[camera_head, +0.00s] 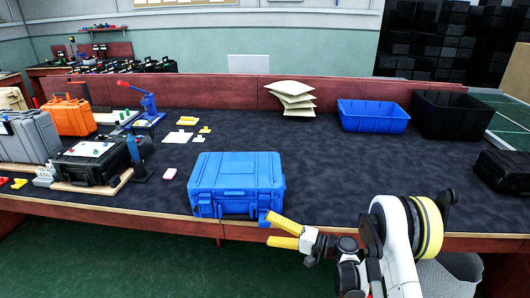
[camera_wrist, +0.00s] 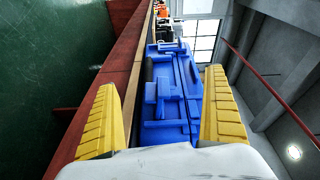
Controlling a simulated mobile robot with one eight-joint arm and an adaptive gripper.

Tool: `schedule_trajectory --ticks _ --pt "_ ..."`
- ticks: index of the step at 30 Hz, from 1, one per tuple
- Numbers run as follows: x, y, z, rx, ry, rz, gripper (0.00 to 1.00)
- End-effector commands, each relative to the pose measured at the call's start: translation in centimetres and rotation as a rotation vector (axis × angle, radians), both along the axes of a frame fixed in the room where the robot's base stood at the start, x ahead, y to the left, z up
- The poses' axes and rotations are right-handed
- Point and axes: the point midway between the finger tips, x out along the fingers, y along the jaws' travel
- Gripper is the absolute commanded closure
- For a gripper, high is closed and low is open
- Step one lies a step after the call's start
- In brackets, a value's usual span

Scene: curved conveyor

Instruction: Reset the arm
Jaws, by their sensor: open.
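My gripper (camera_head: 277,232) has two yellow fingers, spread apart and empty. In the head view it is at the front edge of the workbench, just below and right of the blue case. In the wrist view the fingers of my gripper (camera_wrist: 165,118) stand on either side of the view of the case. The closed blue case (camera_head: 237,180) sits at the front edge of the dark bench top. It also shows tilted sideways in the wrist view (camera_wrist: 172,85). I cannot tell whether a finger touches it.
A blue bin (camera_head: 373,116) and a black bin (camera_head: 450,114) stand at the back right, with a black case (camera_head: 503,168) at the right edge. Orange (camera_head: 70,116) and grey (camera_head: 33,137) cases crowd the left.

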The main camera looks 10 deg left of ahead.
Motion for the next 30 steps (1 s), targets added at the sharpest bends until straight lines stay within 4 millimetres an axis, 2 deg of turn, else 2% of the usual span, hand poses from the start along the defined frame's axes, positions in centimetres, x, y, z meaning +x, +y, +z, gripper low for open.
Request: schedule_trajectory --ticks 4,8,14,17,21,26,30 --pt "1.0 -0.7 3.8 -0.118 0.000 -0.032 0.00" --pt "1.0 -2.0 7.5 -0.256 -0.005 -0.069 0.00" --pt "-1.2 -5.3 13.0 -0.487 -0.018 -0.132 0.00" --pt "-3.3 -7.3 15.2 -0.602 -0.030 -0.165 0.00" --pt "-7.0 -10.6 17.8 -0.761 -0.049 -0.210 0.00" --pt "-12.1 -14.8 19.8 -0.941 -0.078 -0.260 0.00" --pt "-17.0 -18.6 20.6 -1.100 -0.110 -0.302 0.00"
